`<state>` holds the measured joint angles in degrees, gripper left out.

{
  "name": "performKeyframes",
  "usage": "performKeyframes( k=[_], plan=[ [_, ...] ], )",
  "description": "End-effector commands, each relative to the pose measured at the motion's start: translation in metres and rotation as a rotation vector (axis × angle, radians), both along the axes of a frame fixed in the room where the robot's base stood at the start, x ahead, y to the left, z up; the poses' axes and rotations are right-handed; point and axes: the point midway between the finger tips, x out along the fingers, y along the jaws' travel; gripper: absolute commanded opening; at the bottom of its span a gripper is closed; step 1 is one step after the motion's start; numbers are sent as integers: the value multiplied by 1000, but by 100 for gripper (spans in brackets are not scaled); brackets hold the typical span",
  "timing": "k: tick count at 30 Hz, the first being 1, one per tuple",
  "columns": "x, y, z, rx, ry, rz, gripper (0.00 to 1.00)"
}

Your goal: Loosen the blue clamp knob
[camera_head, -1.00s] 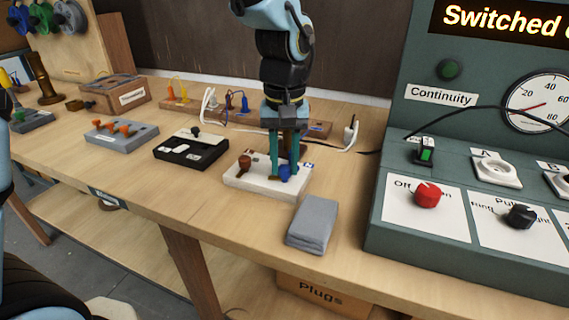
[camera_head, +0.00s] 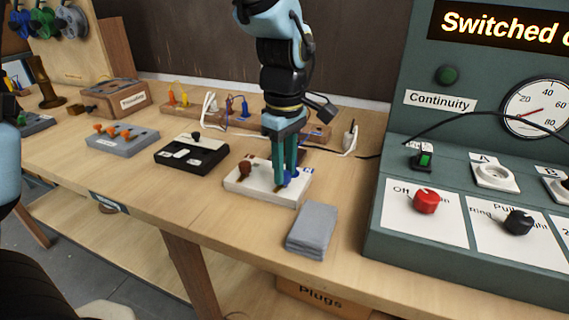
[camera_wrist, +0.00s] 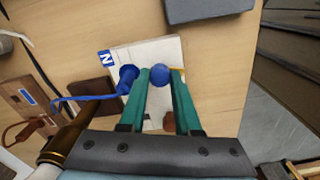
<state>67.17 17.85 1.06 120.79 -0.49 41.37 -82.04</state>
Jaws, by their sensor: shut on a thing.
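The blue clamp knob (camera_head: 288,178) is on the right part of a white terminal block (camera_head: 256,186) on the bench. In the wrist view the round blue knob (camera_wrist: 160,75) sits between the teal fingertips of my gripper (camera_wrist: 160,73). My gripper (camera_head: 284,178) points down and is shut on this knob. A blue post (camera_wrist: 127,78) with a blue wire stands just left of the fingers in the wrist view, beside an "N" label (camera_wrist: 105,57). A red-brown knob (camera_head: 244,167) stands on the block's left part; the fingers partly hide the block.
A folded grey cloth (camera_head: 312,230) lies in front of the block. A black-and-white block (camera_head: 192,155) is to the left. A wooden strip with plugs (camera_head: 210,117) lies behind. The green test panel (camera_head: 385,215) stands at right. Bare bench lies front left.

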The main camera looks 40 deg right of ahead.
Motion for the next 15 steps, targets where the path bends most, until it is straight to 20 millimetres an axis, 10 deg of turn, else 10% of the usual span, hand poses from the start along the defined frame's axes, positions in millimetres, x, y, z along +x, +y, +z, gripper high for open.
performKeyframes(
  k=[15],
  plan=[
    [0,0,1,-1,-1,273,0]
  ],
)
